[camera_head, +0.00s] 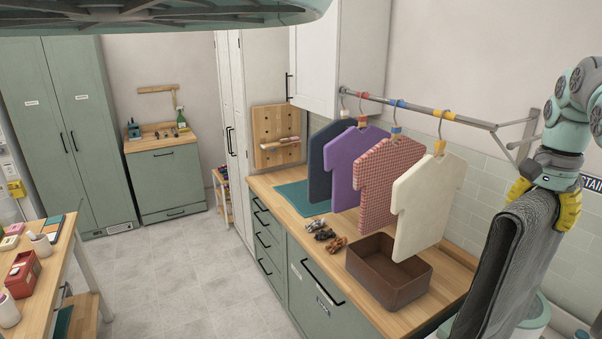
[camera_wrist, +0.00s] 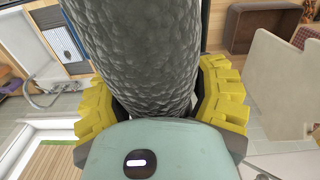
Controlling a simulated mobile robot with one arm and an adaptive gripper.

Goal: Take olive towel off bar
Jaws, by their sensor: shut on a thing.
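A dark grey textured towel (camera_head: 512,262) hangs long and folded at the right of the head view. It looks grey rather than olive. My gripper (camera_head: 545,196) is at its top end, with yellow fingers closed on either side of it. In the wrist view, my gripper (camera_wrist: 160,100) has the towel (camera_wrist: 148,45) between its fingers, and the towel fills the middle of the picture. I see no towel bar touching it in either view. The towel's lower end runs out of the head view.
A wall rail (camera_head: 430,110) carries several shirt shapes left of my gripper. Below it, a wooden counter (camera_head: 440,311) holds a brown tray (camera_head: 390,291) and small dark items (camera_head: 325,235). A pale bin (camera_head: 528,326) stands below the towel. The floor (camera_head: 190,270) is clear.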

